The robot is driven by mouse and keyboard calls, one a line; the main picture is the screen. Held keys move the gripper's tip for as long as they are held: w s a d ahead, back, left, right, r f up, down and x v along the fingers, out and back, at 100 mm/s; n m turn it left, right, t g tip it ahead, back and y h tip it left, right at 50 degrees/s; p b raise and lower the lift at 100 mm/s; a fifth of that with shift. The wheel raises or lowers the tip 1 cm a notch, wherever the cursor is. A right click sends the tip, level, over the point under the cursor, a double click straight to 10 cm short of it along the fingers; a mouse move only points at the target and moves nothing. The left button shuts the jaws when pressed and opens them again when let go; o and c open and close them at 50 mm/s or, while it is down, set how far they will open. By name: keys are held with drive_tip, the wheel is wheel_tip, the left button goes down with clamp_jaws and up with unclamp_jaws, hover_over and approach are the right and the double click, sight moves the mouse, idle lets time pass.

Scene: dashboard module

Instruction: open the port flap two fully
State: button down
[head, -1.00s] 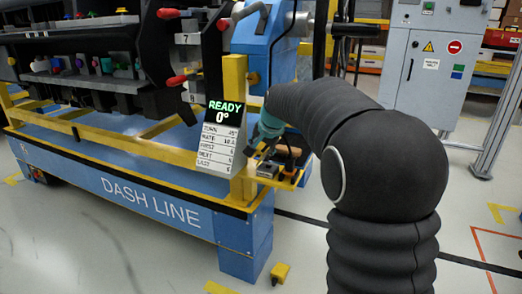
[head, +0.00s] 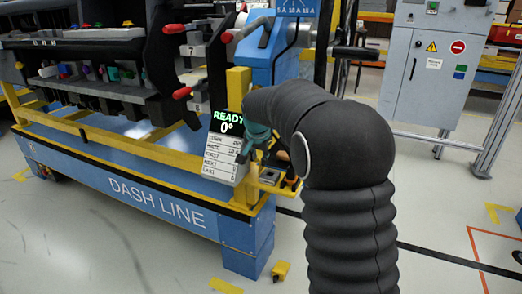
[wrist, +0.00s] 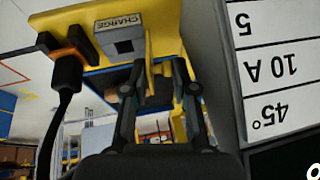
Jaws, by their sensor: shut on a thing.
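My gripper (wrist: 156,88) reaches the yellow bracket (wrist: 165,22) in the wrist view, one dark finger on each side of a small dark piece (wrist: 158,92). It is shut on that piece, which looks like a flap; its number and how far it is open cannot be told. A grey housing labelled CHARGE (wrist: 122,40) sits on the bracket just left of the fingers. In the head view my gripper (head: 245,152) is small and partly hidden beside the sign and the yellow post; the flap itself cannot be made out there.
The READY 0° sign (head: 222,150) stands close beside my gripper, and its board (wrist: 275,70) fills the right of the wrist view. A black cable with a plug (wrist: 68,75) hangs at left. The blue DASH LINE base (head: 150,195) lies below.

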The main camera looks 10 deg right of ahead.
drive_tip(key=c, duration=1)
unclamp_jaws()
